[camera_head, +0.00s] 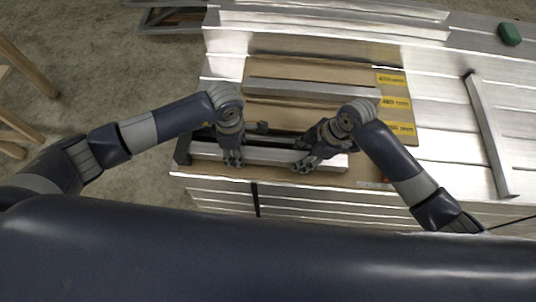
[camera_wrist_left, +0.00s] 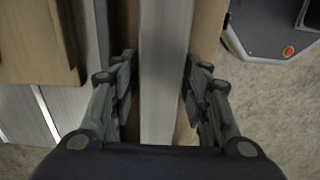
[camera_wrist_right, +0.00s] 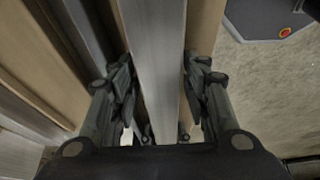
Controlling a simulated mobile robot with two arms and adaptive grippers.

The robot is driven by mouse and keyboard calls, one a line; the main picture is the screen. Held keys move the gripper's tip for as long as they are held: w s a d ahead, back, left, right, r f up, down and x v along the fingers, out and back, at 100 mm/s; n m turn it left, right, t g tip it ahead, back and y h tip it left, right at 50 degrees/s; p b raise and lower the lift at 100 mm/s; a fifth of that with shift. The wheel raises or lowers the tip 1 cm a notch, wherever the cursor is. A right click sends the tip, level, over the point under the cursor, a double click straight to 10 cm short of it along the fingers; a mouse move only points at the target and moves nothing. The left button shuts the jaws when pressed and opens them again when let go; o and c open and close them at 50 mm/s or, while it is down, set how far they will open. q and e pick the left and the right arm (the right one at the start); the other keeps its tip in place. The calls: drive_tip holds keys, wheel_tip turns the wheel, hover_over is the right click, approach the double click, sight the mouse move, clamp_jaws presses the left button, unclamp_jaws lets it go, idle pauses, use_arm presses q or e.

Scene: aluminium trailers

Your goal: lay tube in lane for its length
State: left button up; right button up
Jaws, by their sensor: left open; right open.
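A long silvery square tube (camera_head: 270,156) lies lengthwise along the near edge of a brown board (camera_head: 348,176) on the trailer deck. My left gripper (camera_head: 233,162) is open around its left part, and my right gripper (camera_head: 303,167) is open around its right part. In the left wrist view the tube (camera_wrist_left: 165,70) runs between the spread fingers, with a gap on both sides. In the right wrist view the tube (camera_wrist_right: 156,60) also passes between open fingers. I cannot tell whether it rests fully on the board. Yellow labels (camera_head: 395,103) mark the board's right end.
Another silvery bar (camera_head: 310,89) lies on the board farther back. A loose bar (camera_head: 487,135) lies crosswise on the deck at right. A green object (camera_head: 509,34) sits at the far right. Wooden legs (camera_head: 22,125) stand at left. The deck right of the board is mostly clear.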

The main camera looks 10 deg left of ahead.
use_arm(q)
clamp_jaws()
use_arm(e)
clamp_jaws()
use_arm(q)
drive_tip(key=shift+r, duration=0.1)
drive_tip(key=shift+r, duration=0.1)
use_arm(e)
drive_tip(key=shift+r, duration=0.15)
